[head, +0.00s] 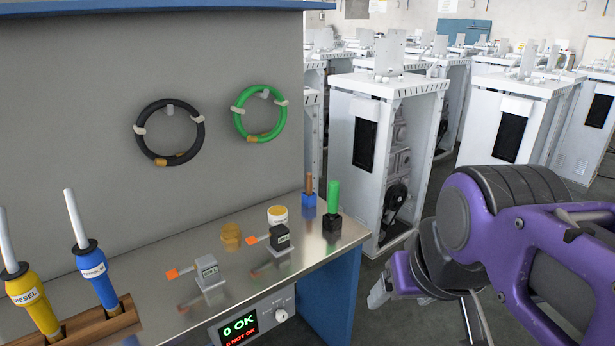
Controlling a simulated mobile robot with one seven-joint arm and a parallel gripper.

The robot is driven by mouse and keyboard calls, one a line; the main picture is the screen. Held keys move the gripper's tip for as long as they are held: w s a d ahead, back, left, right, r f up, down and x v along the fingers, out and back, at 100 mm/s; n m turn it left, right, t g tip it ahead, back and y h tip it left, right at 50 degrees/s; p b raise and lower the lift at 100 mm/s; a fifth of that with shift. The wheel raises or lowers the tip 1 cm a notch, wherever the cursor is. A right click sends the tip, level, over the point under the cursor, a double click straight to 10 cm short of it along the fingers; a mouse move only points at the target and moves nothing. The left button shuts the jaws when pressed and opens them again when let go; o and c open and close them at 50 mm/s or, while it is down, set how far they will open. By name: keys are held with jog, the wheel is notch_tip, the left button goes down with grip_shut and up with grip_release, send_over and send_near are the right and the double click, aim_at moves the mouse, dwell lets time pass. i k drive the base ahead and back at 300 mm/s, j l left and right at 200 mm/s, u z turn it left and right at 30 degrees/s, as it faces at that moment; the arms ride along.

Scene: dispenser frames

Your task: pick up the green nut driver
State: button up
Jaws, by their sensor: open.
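The green nut driver (334,199) stands upright in a small black block (332,230) near the right end of the metal bench top. Only its green handle shows; its lower part is hidden in the block. My purple arm (490,225) fills the right side of the head view, to the right of the bench and apart from the nut driver.
Dispenser nozzles (92,272) stand front left. White dispenser frames (385,150) stand behind.

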aim_at(333, 186)
jog(key=i+l+u, duration=0.45)
jog(key=i+l, duration=0.55)
jog(key=l, duration=0.15)
